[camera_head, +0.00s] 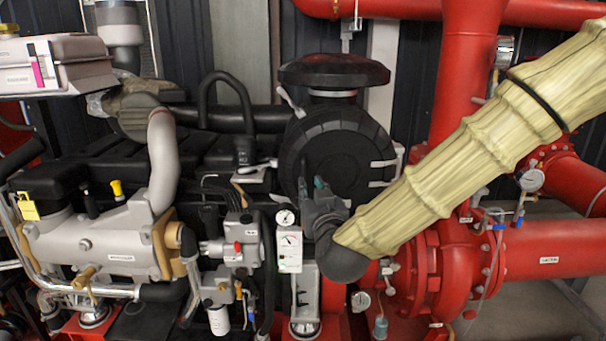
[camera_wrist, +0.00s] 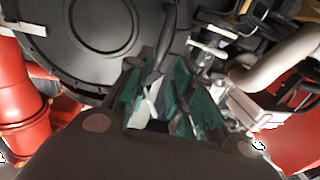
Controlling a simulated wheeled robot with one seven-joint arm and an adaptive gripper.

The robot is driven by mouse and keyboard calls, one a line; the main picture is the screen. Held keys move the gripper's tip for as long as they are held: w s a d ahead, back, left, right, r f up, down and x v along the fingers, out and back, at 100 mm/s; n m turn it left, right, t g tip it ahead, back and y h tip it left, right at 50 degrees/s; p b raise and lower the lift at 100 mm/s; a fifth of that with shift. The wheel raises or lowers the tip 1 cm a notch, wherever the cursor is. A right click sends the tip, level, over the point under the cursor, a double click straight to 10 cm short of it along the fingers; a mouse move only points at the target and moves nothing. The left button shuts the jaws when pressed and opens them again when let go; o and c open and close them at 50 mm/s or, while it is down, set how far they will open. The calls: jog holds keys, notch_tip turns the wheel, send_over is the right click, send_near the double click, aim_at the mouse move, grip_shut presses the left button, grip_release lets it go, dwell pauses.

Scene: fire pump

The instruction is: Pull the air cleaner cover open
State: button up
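The air cleaner cover (camera_head: 345,150) is a round black ribbed disc on the front of the black air cleaner, and it looks seated against the housing. In the wrist view the cover (camera_wrist: 100,28) fills the upper left. A pale latch (camera_head: 292,102) sticks out at its upper left; other latches (camera_head: 383,163) sit at its right edge. My gripper (camera_head: 311,186) is in front of the cover's lower left part, its fingertips apart. In the wrist view the gripper (camera_wrist: 162,88) shows green finger pads with a gap between them. Whether the fingers touch the cover is unclear.
The engine with a grey pipe (camera_head: 163,160) stands to the left. Red pump pipes (camera_head: 470,90) fill the right side. A black hose (camera_head: 240,110) arches left of the air cleaner.

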aim_at(304, 176)
jog(key=w+p, duration=0.1)
jog(key=w, duration=0.2)
jog(key=w+a+p, duration=0.1)
jog(key=w, duration=0.2)
jog(key=w+a+p, duration=0.1)
jog(key=w, duration=0.2)
jog(key=shift+w, duration=0.35)
grip_shut()
